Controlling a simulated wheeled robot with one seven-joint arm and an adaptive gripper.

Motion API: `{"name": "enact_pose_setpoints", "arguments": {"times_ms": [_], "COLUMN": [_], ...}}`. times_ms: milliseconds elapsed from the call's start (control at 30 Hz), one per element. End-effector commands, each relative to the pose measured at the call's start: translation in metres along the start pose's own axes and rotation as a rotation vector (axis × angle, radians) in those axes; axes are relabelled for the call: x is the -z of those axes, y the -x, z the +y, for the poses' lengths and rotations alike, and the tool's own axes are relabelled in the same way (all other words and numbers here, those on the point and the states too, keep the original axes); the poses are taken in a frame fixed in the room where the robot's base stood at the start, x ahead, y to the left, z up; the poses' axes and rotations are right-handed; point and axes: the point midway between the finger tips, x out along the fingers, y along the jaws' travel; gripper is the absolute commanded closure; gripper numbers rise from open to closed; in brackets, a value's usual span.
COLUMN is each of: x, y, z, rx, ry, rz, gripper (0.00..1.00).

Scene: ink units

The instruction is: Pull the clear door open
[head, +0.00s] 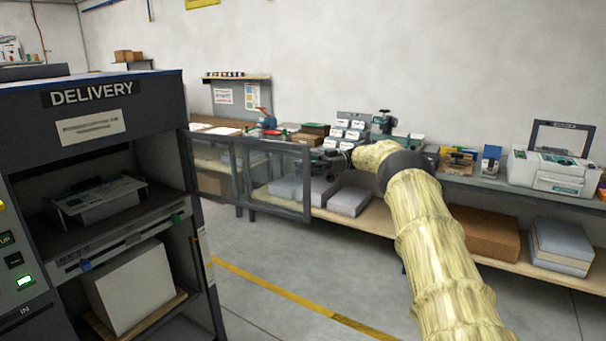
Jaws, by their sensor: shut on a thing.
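The clear door (248,174) has a dark grey frame and see-through panes. It stands swung out from the right side of the dark DELIVERY unit (120,98), with the unit's front opening uncovered. My gripper (318,160) is at the door's far right edge, at about the upper half of its height. It is shut on the door's edge or a handle there; the fingertips are small and dark, so the exact hold is unclear. My arm reaches in from the lower right.
Inside the unit are a shelf with a tray (98,194) and a white paper stack (132,285). Behind the door runs a long workbench with boxes, a printer (549,170) and paper stacks (349,201) on its lower shelf. The floor in front is clear, with a yellow line (290,296).

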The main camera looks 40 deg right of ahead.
Motion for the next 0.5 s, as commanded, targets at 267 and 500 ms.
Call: {"name": "enact_pose_setpoints", "arguments": {"times_ms": [267, 500], "x": [0.0058, 0.0059], "y": [0.0051, 0.0065], "z": [-0.0055, -0.0063], "rx": [-0.004, -0.006], "ry": [0.003, 0.003], "rz": [-0.006, -0.007], "gripper": [1.0, 0.88]}}
